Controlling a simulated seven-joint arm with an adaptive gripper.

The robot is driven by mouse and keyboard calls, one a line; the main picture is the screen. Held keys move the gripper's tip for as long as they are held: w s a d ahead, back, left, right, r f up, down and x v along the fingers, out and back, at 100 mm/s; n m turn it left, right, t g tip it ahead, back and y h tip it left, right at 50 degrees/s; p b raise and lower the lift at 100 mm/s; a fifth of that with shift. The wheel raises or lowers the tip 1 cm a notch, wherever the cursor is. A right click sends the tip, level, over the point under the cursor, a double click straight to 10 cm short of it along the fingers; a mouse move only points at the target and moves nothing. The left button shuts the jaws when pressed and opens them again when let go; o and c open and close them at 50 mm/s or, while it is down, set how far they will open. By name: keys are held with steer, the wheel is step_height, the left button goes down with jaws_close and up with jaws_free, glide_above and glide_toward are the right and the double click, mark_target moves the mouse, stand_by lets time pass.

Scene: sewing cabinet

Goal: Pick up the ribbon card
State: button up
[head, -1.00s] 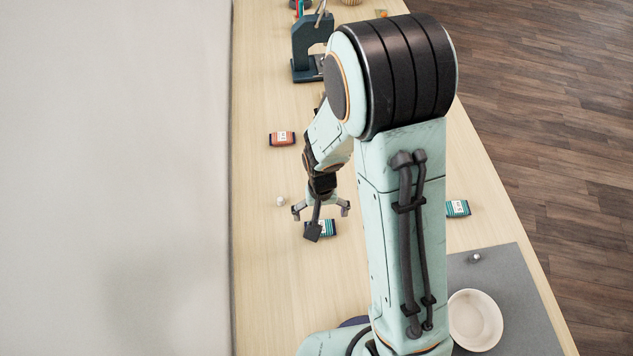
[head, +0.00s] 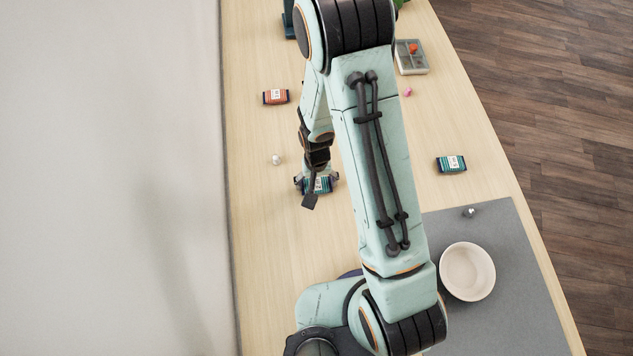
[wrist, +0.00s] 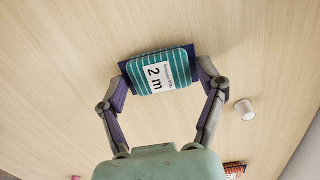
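A teal striped ribbon card with a white "2 m" label (wrist: 160,72) lies flat on the table, between my gripper's fingertips in the wrist view. It also shows partly hidden below the arm in the head view (head: 322,185). My gripper (wrist: 163,82) is open around the card, with one finger at each short end. The fingertips are very close to the ends; I cannot tell whether they touch. A second teal card (head: 451,164) lies to the right beyond the arm. A red-orange card (head: 276,97) lies further up at the left.
A small white cylinder (wrist: 245,109) stands close to the right finger in the wrist view. A grey mat (head: 520,290) with a cream bowl (head: 467,271) and a small metal piece (head: 469,212) is at lower right. A divided tray (head: 411,57) is at the back.

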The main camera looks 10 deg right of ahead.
mark_target(317, 183)
steer(key=shift+r, duration=0.55)
steer(key=c, duration=0.5)
step_height(317, 183, up, 8)
steer(key=shift+r, duration=0.25)
steer(key=w+d+r+m, duration=0.1)
steer(key=w+d+r, duration=0.2)
steer(key=w+r, duration=0.5)
steer(key=shift+n, duration=0.8)
steer(key=s+r, duration=0.1)
steer(key=r, duration=0.2)
steer(key=s+d+r, duration=0.1)
steer(key=r, duration=0.7)
steer(key=shift+s+d+r, duration=0.25)
steer(key=shift+s, duration=0.15)
